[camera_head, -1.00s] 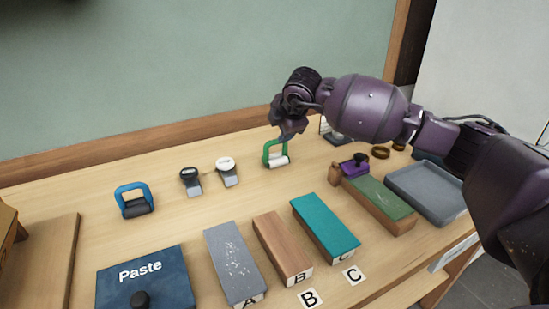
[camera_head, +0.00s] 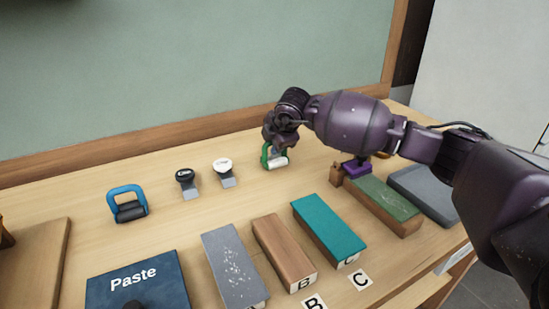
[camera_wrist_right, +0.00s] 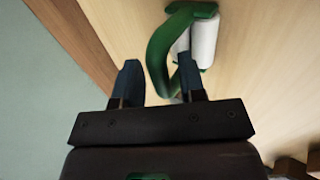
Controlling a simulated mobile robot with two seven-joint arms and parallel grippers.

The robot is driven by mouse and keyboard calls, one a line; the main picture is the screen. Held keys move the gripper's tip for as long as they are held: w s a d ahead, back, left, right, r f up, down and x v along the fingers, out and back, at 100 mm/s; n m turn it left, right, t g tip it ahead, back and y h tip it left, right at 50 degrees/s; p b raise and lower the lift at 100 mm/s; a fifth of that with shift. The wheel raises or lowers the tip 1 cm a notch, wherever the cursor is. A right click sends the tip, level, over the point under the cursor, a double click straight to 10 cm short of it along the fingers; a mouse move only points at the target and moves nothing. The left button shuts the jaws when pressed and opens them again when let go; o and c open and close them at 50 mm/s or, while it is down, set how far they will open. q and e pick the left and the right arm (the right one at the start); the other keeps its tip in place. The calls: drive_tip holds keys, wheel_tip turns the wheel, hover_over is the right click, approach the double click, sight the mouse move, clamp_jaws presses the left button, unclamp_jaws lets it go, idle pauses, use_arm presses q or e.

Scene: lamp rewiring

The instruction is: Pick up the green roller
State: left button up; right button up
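The green roller (camera_head: 277,161) has a green handle and a white cylinder, and sits on the table near the back wall. My right gripper (camera_head: 276,147) is over it, pointing down and hiding the top of the handle. In the right wrist view, the two fingers of my right gripper (camera_wrist_right: 160,76) are apart, with the green handle of the roller (camera_wrist_right: 160,50) between them. The right finger lies close to the handle and the white cylinder; contact is not clear. My left gripper is not in view.
A blue-handled roller (camera_head: 128,204) and two small tools with black (camera_head: 187,183) and white (camera_head: 224,171) tops stand left. Grey (camera_head: 234,266), brown (camera_head: 284,252) and teal (camera_head: 328,230) blocks lie in front. A blue Paste box (camera_head: 137,284) and grey tray (camera_head: 424,194) flank them.

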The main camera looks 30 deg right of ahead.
clamp_jaws()
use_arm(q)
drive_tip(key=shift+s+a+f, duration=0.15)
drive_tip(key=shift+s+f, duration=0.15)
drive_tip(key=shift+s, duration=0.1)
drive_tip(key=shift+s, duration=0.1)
use_arm(e)
drive_tip(key=shift+r, duration=0.45)
use_arm(q)
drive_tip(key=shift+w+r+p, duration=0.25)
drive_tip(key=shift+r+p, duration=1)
drive_tip(key=shift+p, duration=0.2)
use_arm(e)
wheel_tip(320, 180, up, 19)
